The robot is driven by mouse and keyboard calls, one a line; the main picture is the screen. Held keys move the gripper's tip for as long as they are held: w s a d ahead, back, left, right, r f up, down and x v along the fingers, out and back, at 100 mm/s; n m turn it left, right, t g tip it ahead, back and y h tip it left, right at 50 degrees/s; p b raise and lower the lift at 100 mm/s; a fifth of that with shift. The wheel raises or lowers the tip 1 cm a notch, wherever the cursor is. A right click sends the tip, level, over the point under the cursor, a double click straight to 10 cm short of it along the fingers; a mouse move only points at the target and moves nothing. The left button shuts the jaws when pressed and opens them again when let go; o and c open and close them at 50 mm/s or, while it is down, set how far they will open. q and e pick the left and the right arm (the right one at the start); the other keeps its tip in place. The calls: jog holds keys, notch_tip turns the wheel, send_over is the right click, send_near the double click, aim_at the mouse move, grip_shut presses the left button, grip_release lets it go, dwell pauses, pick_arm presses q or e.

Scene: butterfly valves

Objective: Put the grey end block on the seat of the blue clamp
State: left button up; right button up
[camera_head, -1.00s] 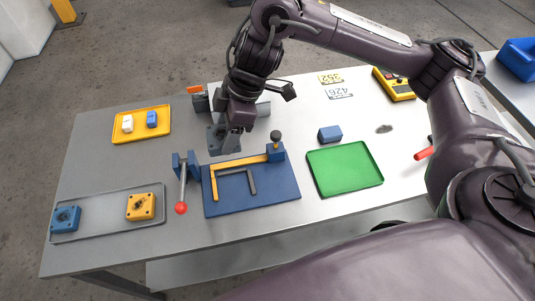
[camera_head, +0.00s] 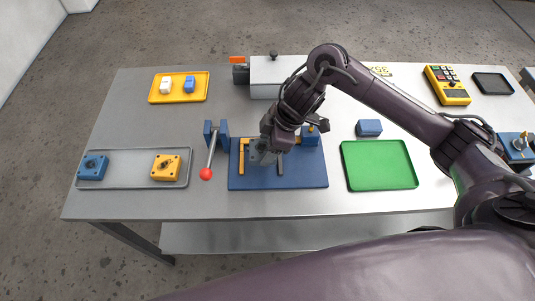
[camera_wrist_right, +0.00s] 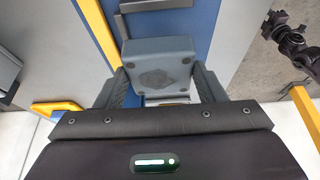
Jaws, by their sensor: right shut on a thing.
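The grey end block (camera_head: 260,153) is held in my right gripper (camera_head: 268,146), over the blue board. In the right wrist view the block (camera_wrist_right: 158,64) sits between the two fingers of the gripper (camera_wrist_right: 160,78). Left of the board is a blue clamp-like fixture (camera_head: 222,130) with a steel lever ending in a red ball. The seat is not clearly visible.
The blue board (camera_head: 310,176) carries a yellow angled fence (camera_head: 242,158) and a dark grey bar (camera_head: 280,167). A green tray (camera_head: 380,166), a grey tray (camera_head: 130,180), a yellow tray (camera_head: 178,98) and a small blue block (camera_head: 369,128) are around it. The front table strip is clear.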

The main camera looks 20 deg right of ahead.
notch_tip(320, 180, down, 4)
jog(key=shift+r, duration=0.2)
jog(key=shift+f, duration=0.2)
pick_arm(q)
jog(key=shift+a, duration=0.25)
jog(key=shift+a, duration=0.1)
pick_arm(e)
jog(key=shift+f, duration=0.15)
jog(key=o, duration=1.2)
jog(key=shift+o, duration=0.2)
pick_arm(q)
jog(key=shift+r+p, duration=0.55)
pick_arm(e)
jog(key=v, duration=1.2)
